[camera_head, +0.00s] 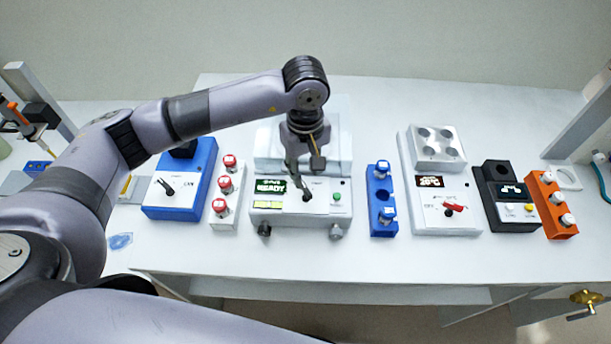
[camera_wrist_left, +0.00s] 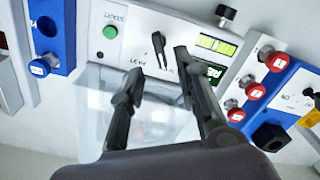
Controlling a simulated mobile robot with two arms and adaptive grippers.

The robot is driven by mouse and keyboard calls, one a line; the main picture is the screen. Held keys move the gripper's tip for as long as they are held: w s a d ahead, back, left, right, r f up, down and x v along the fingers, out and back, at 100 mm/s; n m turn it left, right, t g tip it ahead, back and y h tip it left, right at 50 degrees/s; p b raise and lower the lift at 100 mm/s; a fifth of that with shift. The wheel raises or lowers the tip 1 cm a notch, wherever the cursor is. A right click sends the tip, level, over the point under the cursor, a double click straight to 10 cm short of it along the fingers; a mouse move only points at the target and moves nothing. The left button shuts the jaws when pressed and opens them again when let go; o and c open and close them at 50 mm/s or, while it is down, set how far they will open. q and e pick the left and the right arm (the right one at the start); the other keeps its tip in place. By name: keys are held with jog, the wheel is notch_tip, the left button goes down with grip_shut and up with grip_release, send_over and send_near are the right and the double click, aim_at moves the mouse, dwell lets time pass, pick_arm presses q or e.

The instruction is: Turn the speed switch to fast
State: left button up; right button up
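A white machine (camera_head: 265,213) with a green READY display (camera_head: 270,186) stands at the middle of the bench. Its face has a small black lever switch (camera_head: 307,194), which also shows in the left wrist view (camera_wrist_left: 158,48); the labels by it are too small to read surely. My left gripper (camera_head: 305,176) hangs just above this switch. In the left wrist view its fingers (camera_wrist_left: 160,62) are apart, one on each side of the lever in the picture, with nothing clearly between them. I cannot tell whether they touch it. My right gripper is not in view.
A green button (camera_head: 337,197) sits right of the switch. A rack with red-capped vials (camera_head: 222,192) and a blue box with a black switch (camera_head: 182,180) stand left. A blue rack (camera_head: 383,200) and a device with a red lever (camera_head: 446,205) stand right. The bench front is clear.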

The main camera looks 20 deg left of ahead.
aim_at(305, 187)
pick_arm(q)
notch_tip(305, 187, down, 4)
jog(key=shift+s+f+p, duration=0.1)
jog(key=shift+s+p, duration=0.05)
jog(key=shift+p, duration=0.45)
jog(key=shift+f, duration=0.65)
grip_shut()
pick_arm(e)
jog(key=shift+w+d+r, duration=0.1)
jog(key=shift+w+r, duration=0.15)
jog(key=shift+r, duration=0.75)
